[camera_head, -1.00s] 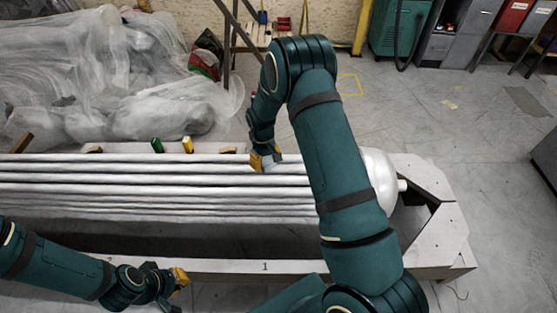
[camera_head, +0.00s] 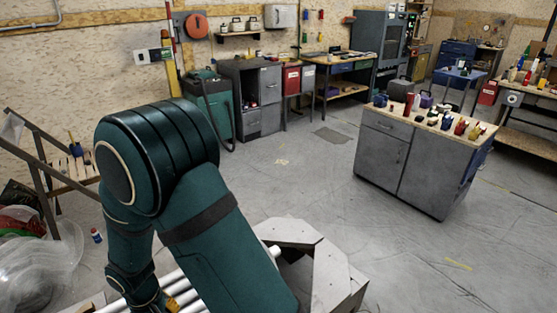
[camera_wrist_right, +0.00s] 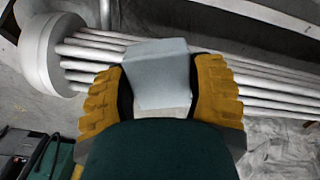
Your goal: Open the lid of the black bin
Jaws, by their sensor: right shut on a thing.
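I cannot make out a black bin or its lid in either view. My right gripper (camera_wrist_right: 160,82) has its yellow fingers on both sides of a pale grey block (camera_wrist_right: 157,62) and is shut on it. White pipes (camera_wrist_right: 90,52) run behind the block in the right wrist view. In the head view my right gripper (camera_head: 180,298) is at the lower left edge, mostly cut off and partly behind my arm. My left gripper is out of view.
A grey cabinet (camera_head: 392,158) with bottles and tools on top stands at the right. A green machine (camera_head: 213,108) and grey drawers (camera_head: 247,100) line the back wall. A pale frame (camera_head: 325,265) is at the bottom. Open floor (camera_head: 310,185) lies between.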

